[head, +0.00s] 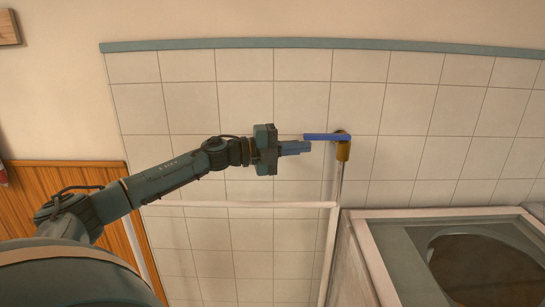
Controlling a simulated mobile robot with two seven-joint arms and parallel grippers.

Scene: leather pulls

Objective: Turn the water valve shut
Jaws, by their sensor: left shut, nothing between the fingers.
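The water valve (343,150) is a brass body on the tiled wall, at the top of a thin vertical pipe. Its blue lever handle (325,137) points left from the body and lies about level in the picture. My left gripper (308,147) is shut and empty. Its fingertips show just below the left end of the blue handle. I cannot tell whether they touch it. My right gripper is not in view.
A washing machine-like appliance with a dark round opening (480,270) stands at the lower right. A pale horizontal rail (240,205) runs below my arm. Wood panelling (65,180) is at the left. The tiled wall above the handle is clear.

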